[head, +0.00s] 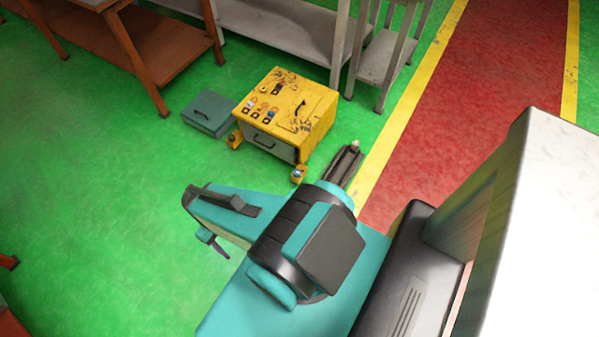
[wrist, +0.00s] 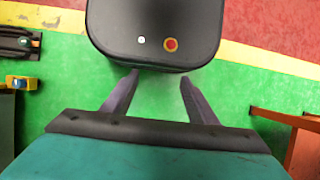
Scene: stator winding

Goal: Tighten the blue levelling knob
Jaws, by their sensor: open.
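A scuffed yellow machine (head: 312,108) stands on the green floor in the head view, with low yellow feet at its corners. The near-right foot carries a small pale-blue knob (head: 298,173). In the wrist view a yellow foot with a blue knob (wrist: 32,83) shows at the left edge, apart from my gripper. My gripper (wrist: 157,78) is open in the wrist view, its two grey fingers spread with nothing held between them. The knob's thread is too small to tell.
A teal case (head: 208,113) lies left of the machine. Grey benches (head: 290,32) stand behind it and an orange-brown table (head: 160,50) stands at the upper left. A yellow stripe (head: 410,108) borders the red walkway (head: 480,90).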

